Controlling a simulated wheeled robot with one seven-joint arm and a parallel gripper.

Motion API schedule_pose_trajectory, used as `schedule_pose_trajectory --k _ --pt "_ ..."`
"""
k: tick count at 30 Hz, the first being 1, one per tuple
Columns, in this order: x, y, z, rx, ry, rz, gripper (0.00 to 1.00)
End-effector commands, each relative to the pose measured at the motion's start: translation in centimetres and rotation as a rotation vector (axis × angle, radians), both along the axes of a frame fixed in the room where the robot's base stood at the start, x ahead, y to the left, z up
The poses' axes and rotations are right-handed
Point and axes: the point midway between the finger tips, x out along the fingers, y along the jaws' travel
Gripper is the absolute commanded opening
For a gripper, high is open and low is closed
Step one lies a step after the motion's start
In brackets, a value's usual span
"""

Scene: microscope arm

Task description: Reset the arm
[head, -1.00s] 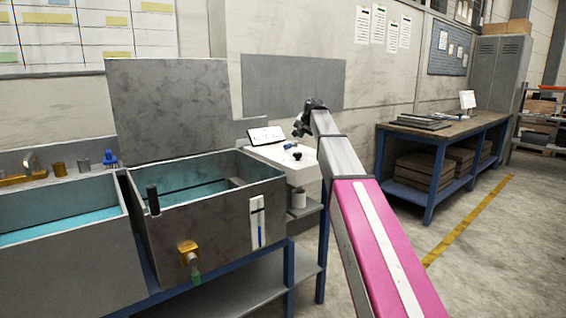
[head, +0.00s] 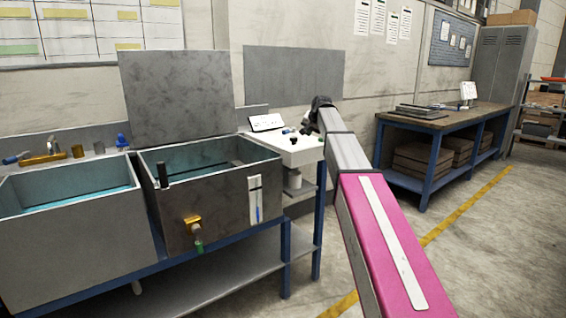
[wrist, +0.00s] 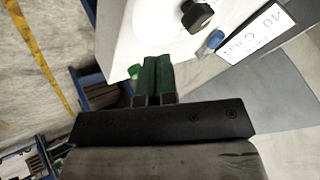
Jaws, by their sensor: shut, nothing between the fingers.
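My gripper (wrist: 158,65) has green fingers pressed together with nothing between them. In the wrist view it is over or close to the edge of a white unit (wrist: 130,35); I cannot tell whether it touches. A black knob (wrist: 197,15) and a small blue-ended piece (wrist: 212,42) are on the white unit, ahead and right of the fingers. A small green piece (wrist: 134,71) shows just left of them. In the head view the white unit (head: 303,153) stands right of the tanks, and my arm's end partly hides it. No microscope arm is clearly recognisable.
A lettered sign (head: 266,122) stands at the white unit's back and shows in the wrist view (wrist: 258,32). A grey tank (head: 215,205) with a brass tap (head: 192,224) is to the left. A workbench (head: 450,127) stands at right. Floor between is clear.

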Motion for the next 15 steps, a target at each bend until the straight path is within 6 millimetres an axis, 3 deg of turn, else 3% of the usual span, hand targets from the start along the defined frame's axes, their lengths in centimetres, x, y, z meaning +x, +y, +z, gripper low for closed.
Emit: schedule_pose_trajectory --k 8,15 --pt "-3.1 -0.7 -5.8 -0.038 0.049 0.02 0.0" --pt "-7.9 -1.7 -13.4 -0.093 0.12 0.055 0.0"
